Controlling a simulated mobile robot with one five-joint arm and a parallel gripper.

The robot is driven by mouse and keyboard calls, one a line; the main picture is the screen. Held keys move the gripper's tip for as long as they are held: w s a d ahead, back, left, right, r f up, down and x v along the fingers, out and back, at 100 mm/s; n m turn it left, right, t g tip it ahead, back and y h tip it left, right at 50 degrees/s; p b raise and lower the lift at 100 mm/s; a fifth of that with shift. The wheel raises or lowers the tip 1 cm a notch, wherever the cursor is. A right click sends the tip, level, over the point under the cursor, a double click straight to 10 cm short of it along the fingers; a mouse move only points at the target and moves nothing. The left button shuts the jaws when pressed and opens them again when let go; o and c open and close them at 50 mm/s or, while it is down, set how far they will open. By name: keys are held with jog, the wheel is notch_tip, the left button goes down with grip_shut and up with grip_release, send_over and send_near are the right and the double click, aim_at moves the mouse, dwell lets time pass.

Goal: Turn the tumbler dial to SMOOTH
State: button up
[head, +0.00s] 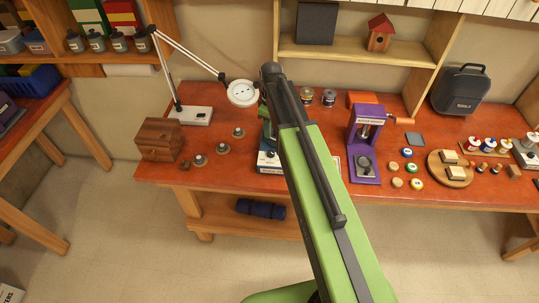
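My green and dark arm rises through the middle of the head view and crosses in front of the workbench (225,178). My gripper is not visible. A machine with a pale blue and white base (268,161) stands on the bench just left of the arm. The arm hides its right side. It may be the tumbler, but I cannot make out a dial or the word SMOOTH on it. A purple machine with an orange handle (364,140) stands right of the arm. The lettering on its sign is too small to read surely.
A white lamp (242,93), a wooden box (160,140) and several small grey weights stand on the left of the bench. A round board (449,169), spools and a dark case (461,90) are on the right. The floor in front is clear.

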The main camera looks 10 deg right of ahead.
aim_at(271, 152)
notch_tip(271, 152, down, 13)
jog(key=b, duration=1.1)
jog(key=shift+f+b, duration=0.15)
jog(key=shift+b, duration=0.2)
